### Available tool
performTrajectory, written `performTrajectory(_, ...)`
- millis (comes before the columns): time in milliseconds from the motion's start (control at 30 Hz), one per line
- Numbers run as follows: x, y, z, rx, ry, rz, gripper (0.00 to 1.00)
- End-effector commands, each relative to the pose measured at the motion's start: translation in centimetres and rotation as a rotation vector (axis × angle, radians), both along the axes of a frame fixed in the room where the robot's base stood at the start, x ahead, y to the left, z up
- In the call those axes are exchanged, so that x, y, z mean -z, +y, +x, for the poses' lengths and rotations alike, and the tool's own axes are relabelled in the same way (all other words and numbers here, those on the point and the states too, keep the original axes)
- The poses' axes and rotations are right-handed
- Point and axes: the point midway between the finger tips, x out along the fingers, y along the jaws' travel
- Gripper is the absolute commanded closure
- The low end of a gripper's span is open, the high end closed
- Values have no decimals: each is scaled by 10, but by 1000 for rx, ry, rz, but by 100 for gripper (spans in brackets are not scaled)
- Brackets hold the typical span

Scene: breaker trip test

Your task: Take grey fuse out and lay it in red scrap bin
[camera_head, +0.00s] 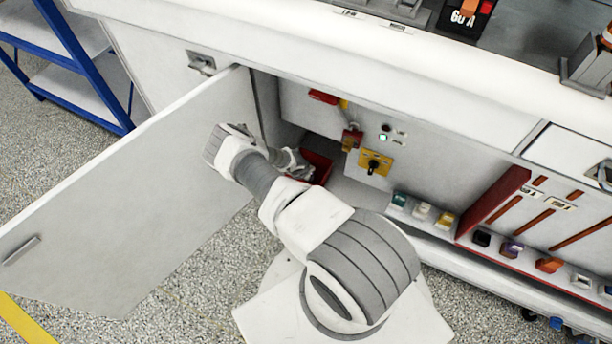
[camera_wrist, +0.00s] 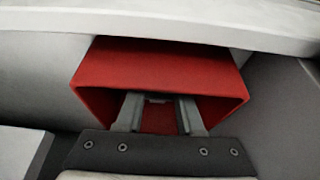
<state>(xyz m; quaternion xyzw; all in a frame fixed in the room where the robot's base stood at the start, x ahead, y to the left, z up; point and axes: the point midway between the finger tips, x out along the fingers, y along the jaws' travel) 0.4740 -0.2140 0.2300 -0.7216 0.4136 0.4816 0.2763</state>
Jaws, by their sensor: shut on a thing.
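The red scrap bin (camera_wrist: 160,65) fills the middle of the wrist view, its open mouth facing me. In the head view, part of the bin (camera_head: 319,164) shows inside the open cabinet, partly behind my arm. My gripper (camera_wrist: 158,100) reaches into the bin's mouth with both fingers. It is shut on a small grey piece, the grey fuse (camera_wrist: 157,98), of which only a sliver shows between the fingertips. In the head view the fuse cannot be made out, and my gripper (camera_head: 302,167) is small and partly hidden by the wrist.
The cabinet door (camera_head: 130,210) stands open left of my arm. A yellow plate with a black rotary knob (camera_head: 374,163) is on the panel right of the bin. Green (camera_head: 399,200), white (camera_head: 422,210) and yellow (camera_head: 444,220) blocks line the ledge. The grey bay wall (camera_wrist: 285,110) is close on the right.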

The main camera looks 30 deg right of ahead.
Motion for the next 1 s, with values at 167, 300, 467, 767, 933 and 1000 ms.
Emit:
performTrajectory(167,-1,0,0,0,0,0,51)
performTrajectory(300,-1,0,0,0,0,0,29)
performTrajectory(467,0,0,0,-1,0,0,29)
performTrajectory(767,-18,5,-3,-3,2,-3,29)
performTrajectory(933,-54,18,-9,-5,1,-3,29)
performTrajectory(1000,-70,23,-13,-3,2,-2,29)
